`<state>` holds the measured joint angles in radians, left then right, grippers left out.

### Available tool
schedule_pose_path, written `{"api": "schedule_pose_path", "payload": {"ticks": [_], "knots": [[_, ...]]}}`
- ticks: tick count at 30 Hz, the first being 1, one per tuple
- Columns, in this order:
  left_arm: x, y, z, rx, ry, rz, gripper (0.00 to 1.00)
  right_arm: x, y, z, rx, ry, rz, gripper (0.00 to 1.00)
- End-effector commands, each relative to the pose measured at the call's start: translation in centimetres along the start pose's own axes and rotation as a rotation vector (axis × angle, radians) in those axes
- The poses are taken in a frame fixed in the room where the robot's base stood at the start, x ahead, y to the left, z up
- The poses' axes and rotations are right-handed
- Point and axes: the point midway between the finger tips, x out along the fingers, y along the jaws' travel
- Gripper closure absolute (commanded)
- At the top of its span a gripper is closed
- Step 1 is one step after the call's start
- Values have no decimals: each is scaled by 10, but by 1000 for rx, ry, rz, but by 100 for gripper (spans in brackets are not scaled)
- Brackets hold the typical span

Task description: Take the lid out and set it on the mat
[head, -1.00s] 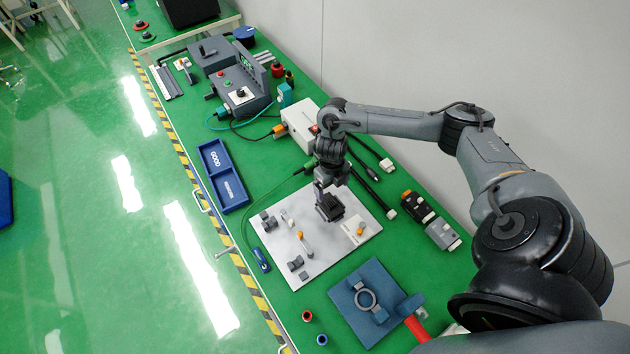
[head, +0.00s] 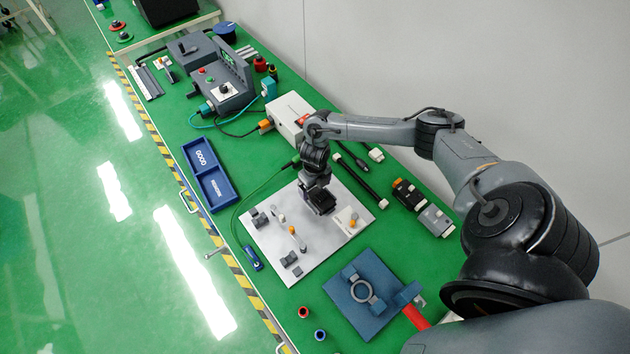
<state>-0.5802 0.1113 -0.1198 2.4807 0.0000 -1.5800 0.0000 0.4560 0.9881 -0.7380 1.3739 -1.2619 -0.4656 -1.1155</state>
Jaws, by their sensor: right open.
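My right gripper (head: 321,201) hangs over the far right part of a white plate (head: 300,262) that lies on the green bench. It is open. A dark blocky shape shows at its end, and I cannot tell whether all of it is the gripper or partly a part beneath. No piece is clearly recognisable as the lid; it may be hidden under the gripper. Small grey, white and orange parts (head: 297,238) stand on the plate. No separate mat is clear; the green bench surface (head: 238,290) lies around the plate. My left gripper is not in view.
A blue-grey fixture with a ring (head: 362,291) stands nearer me, right of the plate. A blue two-part tray (head: 206,175) lies beyond the plate on the left. A white box (head: 291,116), cables, dark connectors (head: 408,193) and a control unit (head: 222,80) occupy the bench.

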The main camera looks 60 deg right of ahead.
Motion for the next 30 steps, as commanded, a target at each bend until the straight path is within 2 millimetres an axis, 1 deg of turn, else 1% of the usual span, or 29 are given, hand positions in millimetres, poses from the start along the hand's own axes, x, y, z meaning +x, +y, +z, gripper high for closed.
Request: {"api": "schedule_pose_path", "payload": {"ticks": [4,13,14,25,30], "knots": [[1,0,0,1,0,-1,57,7,0,0,1,0,-1,8],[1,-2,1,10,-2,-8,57,8,0,0,0,-1,-1,8],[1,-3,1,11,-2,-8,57,8,0,0,0,-1,-1,12],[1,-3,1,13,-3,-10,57,8,0,0,0,-1,-1,68],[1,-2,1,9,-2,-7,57,7,0,0,0,-1,0,68]]}}
